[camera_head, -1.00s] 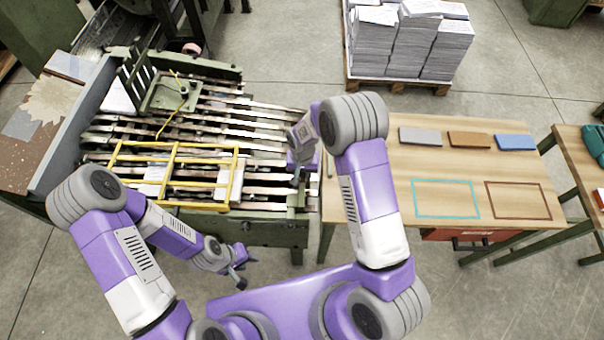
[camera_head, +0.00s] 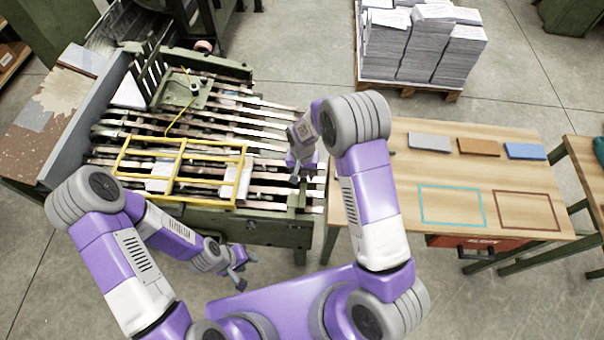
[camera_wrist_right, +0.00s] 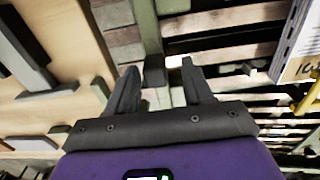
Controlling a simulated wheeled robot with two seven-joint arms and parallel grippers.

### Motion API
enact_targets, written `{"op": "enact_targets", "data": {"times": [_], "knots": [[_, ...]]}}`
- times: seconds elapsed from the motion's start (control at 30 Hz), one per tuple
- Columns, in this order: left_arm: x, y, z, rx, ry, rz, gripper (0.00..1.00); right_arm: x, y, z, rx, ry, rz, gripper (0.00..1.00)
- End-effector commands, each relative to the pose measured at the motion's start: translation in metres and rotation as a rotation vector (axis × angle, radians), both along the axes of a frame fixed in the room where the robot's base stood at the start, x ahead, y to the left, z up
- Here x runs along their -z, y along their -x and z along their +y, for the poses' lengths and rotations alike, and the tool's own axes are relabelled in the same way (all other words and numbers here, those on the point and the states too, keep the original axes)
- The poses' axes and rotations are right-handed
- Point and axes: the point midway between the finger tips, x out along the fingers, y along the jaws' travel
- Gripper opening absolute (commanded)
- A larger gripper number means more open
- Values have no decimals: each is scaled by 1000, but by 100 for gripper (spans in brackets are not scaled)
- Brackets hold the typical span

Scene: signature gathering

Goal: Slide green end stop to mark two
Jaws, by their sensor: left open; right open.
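My right gripper (camera_head: 303,172) hangs over the right end of the slatted machine bed. In the right wrist view its two dark fingers (camera_wrist_right: 160,78) are spread apart, with nothing held. A dark block (camera_wrist_right: 154,70) shows between the fingertips, at the end of a green rail (camera_wrist_right: 147,28); it may be the green end stop. I cannot tell if the fingers touch it. In the head view a small green upright piece (camera_head: 296,197) stands just below the right gripper. No numbered mark can be read. My left gripper (camera_head: 243,268) is open and empty in front of the machine.
A yellow frame (camera_head: 182,143) lies over the bed's slats. A wooden table (camera_head: 400,160) at right bears grey (camera_head: 429,141), brown (camera_head: 478,147) and blue (camera_head: 525,151) blocks and two outlined rectangles. Paper stacks (camera_head: 410,50) stand on a pallet behind.

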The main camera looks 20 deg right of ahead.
Motion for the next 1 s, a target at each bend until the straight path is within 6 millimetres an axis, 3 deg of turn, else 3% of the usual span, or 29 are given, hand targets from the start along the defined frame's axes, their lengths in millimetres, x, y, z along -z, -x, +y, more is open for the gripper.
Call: {"op": "enact_targets", "data": {"times": [0.2,0.4,1.0], "knots": [[-7,0,0,0,0,0,43,-41,-1,1,-1,-1,-6,51],[-10,0,0,0,0,0,43,-61,-1,1,-1,-2,-4,51],[-10,0,0,0,0,0,43,-64,0,1,-1,-2,-2,51]]}}
